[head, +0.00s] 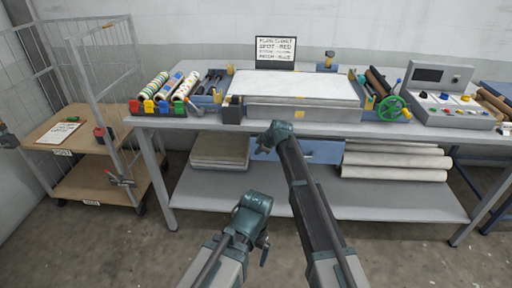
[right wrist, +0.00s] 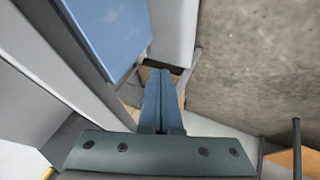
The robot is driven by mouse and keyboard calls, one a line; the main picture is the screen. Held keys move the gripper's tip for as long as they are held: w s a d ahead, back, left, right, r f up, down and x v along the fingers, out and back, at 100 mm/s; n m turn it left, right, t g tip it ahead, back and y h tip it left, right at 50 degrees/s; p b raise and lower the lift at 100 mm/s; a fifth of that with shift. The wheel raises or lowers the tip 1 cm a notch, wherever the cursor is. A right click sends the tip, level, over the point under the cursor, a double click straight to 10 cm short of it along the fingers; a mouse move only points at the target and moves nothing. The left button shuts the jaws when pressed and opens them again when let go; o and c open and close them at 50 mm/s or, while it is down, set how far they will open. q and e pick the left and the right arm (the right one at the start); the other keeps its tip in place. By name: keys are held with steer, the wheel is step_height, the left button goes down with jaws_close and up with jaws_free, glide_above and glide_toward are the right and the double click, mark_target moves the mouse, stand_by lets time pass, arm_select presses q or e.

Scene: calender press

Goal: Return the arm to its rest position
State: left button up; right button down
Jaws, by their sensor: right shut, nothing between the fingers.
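My right arm reaches up from the bottom of the head view, and its gripper (head: 256,149) is in front of the workbench, just below the front edge of the bench top. In the right wrist view the two blue fingers (right wrist: 161,100) lie together, shut with nothing between them. My left arm is lower and nearer, bent in front of the bench. Its gripper (head: 264,254) shows only as a small dark-blue part hanging beside the arm, so its opening cannot be made out.
The bench (head: 205,123) carries the press (head: 300,113), patterned rolls, a green handwheel (head: 393,108) and a control console (head: 437,88). Its lower shelf (head: 240,202) holds a stack and pale rolls (head: 393,172). A wire-sided trolley (head: 100,142) stands left. Floor between trolley and arms is clear.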

arm_select(q)
step_height(320, 180, up, 4)
steer(key=shift+f+p, duration=0.2)
steer(key=shift+p, duration=1.05)
arm_select(e)
steer(key=v, duration=0.4)
steer(key=shift+s+d+r, duration=0.15)
steer(key=shift+r, duration=0.05)
steer(key=s+d+f+m+g+h, duration=0.15)
steer(key=s+d+m, duration=0.45)
steer(key=s, duration=0.6)
steer(key=s+d+f+m+g+h, duration=0.15)
steer(key=s+d+m, duration=0.35)
steer(key=s+d, duration=0.5)
steer(key=s+d+f+m+g+h, duration=0.15)
steer(key=s+d+m, duration=0.4)
steer(key=s, duration=0.85)
arm_select(q)
step_height(320, 180, up, 5)
steer(key=p, duration=0.5)
steer(key=shift+r, duration=0.1)
arm_select(e)
steer(key=s+a+r+n+g+h, duration=0.1)
steer(key=s+a+r+n, duration=0.2)
steer(key=a, duration=0.8)
step_height(320, 180, up, 3)
steer(key=s, duration=0.2)
steer(key=shift+s+f+n, duration=0.25)
steer(key=shift+n, duration=0.1)
